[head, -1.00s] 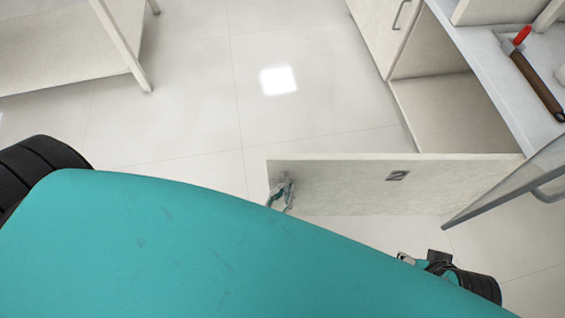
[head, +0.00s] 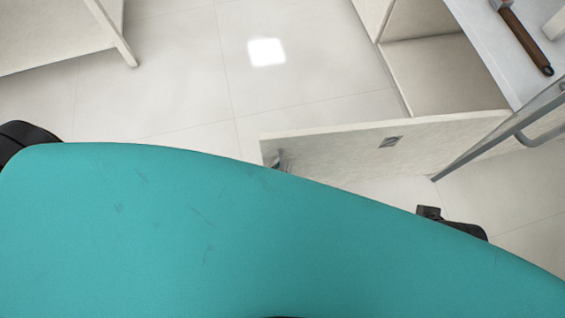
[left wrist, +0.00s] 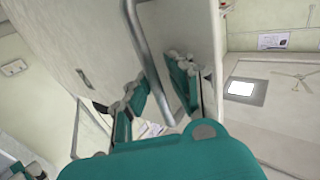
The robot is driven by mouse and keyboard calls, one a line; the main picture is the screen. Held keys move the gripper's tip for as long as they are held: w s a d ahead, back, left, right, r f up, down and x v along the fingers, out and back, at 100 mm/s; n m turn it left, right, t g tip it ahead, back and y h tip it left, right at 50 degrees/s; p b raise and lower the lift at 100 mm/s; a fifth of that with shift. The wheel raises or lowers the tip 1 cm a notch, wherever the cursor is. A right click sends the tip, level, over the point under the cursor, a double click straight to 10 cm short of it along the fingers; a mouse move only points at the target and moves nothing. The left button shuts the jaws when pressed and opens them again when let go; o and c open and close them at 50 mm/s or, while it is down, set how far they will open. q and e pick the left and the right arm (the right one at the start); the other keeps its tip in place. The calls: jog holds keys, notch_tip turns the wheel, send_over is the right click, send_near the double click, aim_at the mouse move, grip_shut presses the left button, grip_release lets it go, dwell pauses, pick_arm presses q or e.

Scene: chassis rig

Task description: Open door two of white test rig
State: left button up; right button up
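The white test rig (head: 437,78) stands at the upper right with an open, empty-looking compartment. Door two (head: 340,152), a white panel with a dark "2" mark, stands swung out from it. My left gripper (head: 281,160) shows only as a small grey bit at the door's left end; my teal body hides the rest. In the left wrist view, my left gripper (left wrist: 157,97) has its two teal fingers apart, with the grey bar handle (left wrist: 150,60) running between them. Firm contact cannot be told. My right gripper is not in view.
A framed clear panel (head: 500,125) with a grey handle stands out at the right. A brown-handled tool (head: 525,40) lies on the rig's top. A white bench (head: 60,35) stands at the upper left. The tiled floor (head: 180,90) between is clear.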

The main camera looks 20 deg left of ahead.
pick_arm(q)
jog(key=shift+o, duration=1)
jog(key=shift+d, duration=0.1)
jog(key=s+a, duration=0.1)
jog(key=s, duration=1.1)
jog(key=shift+a, duration=0.35)
jog(key=shift+w, duration=0.1)
